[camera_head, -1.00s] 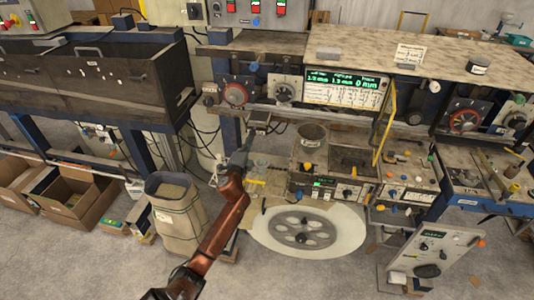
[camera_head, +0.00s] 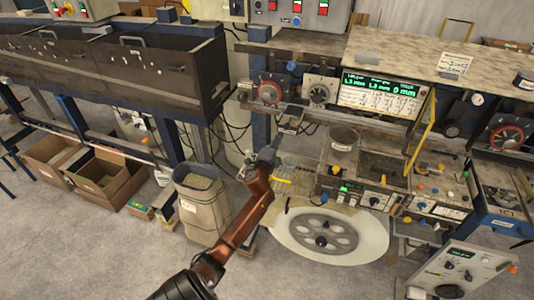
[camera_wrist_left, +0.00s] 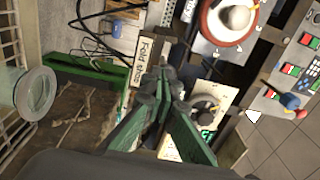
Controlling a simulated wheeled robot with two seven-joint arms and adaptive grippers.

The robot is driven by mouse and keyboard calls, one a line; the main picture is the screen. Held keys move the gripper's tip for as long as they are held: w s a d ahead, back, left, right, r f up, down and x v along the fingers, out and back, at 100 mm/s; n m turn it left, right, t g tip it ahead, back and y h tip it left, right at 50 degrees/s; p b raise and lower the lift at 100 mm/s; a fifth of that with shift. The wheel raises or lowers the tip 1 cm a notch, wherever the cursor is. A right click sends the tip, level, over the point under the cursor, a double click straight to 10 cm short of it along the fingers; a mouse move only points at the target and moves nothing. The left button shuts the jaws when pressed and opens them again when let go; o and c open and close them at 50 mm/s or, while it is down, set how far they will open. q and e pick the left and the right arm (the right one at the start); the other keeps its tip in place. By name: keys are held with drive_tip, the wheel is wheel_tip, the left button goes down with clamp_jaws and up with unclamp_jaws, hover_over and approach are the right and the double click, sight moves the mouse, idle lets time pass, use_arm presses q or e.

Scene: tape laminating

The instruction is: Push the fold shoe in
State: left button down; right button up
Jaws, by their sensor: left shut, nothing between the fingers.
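A label reading "Fold shoe" (camera_wrist_left: 142,62) shows in the left wrist view, on a part just beyond my left fingertips. In the head view, a small grey block on a bracket (camera_head: 291,120) hangs under the machine's dials; I cannot tell for sure that it is the fold shoe. My left gripper (camera_head: 274,146) is below and slightly left of that block. In the wrist view its green-sided fingers (camera_wrist_left: 166,78) meet at the tips, shut and empty, close to the labelled part. Contact cannot be told. My right gripper is not in view.
A red-ringed dial (camera_head: 269,92) and a lit display (camera_head: 378,90) sit above the gripper. A yellow bar (camera_head: 420,130) stands to the right. A large spoked reel (camera_head: 325,238) lies below right, and a paper sack (camera_head: 198,208) stands below left.

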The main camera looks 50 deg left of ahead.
use_arm(q)
drive_tip(key=v, duration=1)
drive_tip(key=shift+s+d+b, duration=0.15)
drive_tip(key=shift+d+b, duration=0.2)
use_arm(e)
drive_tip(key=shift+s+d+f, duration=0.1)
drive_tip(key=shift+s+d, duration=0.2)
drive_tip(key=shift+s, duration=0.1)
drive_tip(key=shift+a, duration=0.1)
